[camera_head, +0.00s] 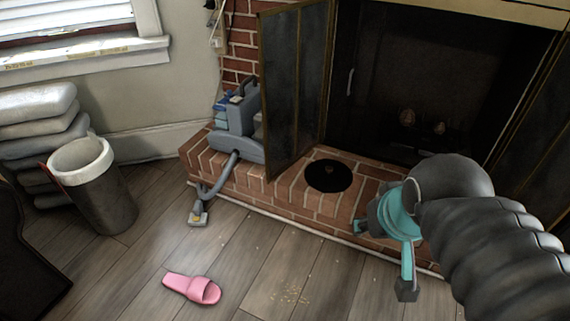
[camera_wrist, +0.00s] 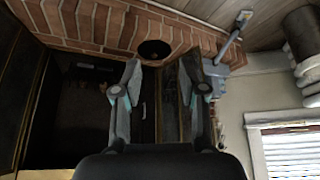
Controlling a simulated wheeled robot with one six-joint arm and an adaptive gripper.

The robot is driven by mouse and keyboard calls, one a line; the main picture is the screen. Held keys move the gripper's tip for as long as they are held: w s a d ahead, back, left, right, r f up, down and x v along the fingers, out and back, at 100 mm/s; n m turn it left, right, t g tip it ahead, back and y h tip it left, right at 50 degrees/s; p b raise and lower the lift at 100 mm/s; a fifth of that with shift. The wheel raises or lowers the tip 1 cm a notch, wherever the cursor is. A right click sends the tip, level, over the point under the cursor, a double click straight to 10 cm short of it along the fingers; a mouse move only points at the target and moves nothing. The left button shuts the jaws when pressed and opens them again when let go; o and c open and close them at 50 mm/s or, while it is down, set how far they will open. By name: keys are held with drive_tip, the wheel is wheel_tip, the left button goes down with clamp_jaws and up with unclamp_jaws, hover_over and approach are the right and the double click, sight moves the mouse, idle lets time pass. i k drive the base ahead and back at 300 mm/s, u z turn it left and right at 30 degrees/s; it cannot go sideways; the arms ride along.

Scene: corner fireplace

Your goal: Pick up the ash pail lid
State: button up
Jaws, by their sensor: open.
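The ash pail lid (camera_head: 328,179) is a flat black disc with a small knob at its centre. It lies on the brick hearth in front of the fireplace opening. In the wrist view the lid (camera_wrist: 154,50) is a dark oval on the bricks, beyond my fingertips and between their lines. My gripper (camera_head: 384,259) is open and empty, to the right of the lid and nearer the camera in the head view. Its two grey and teal fingers (camera_wrist: 162,66) stand spread in the wrist view. Nothing covers the lid.
The fireplace door (camera_head: 297,90) stands open just left of the lid. A grey-blue vacuum-like machine (camera_head: 237,135) with a hose sits on the hearth's left end. A pink slipper (camera_head: 192,289) lies on the wooden floor. A dark bin (camera_head: 99,195) stands at the left.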

sight(329, 176)
drive_tip(key=u, duration=0.25)
drive_tip(key=i, duration=0.95)
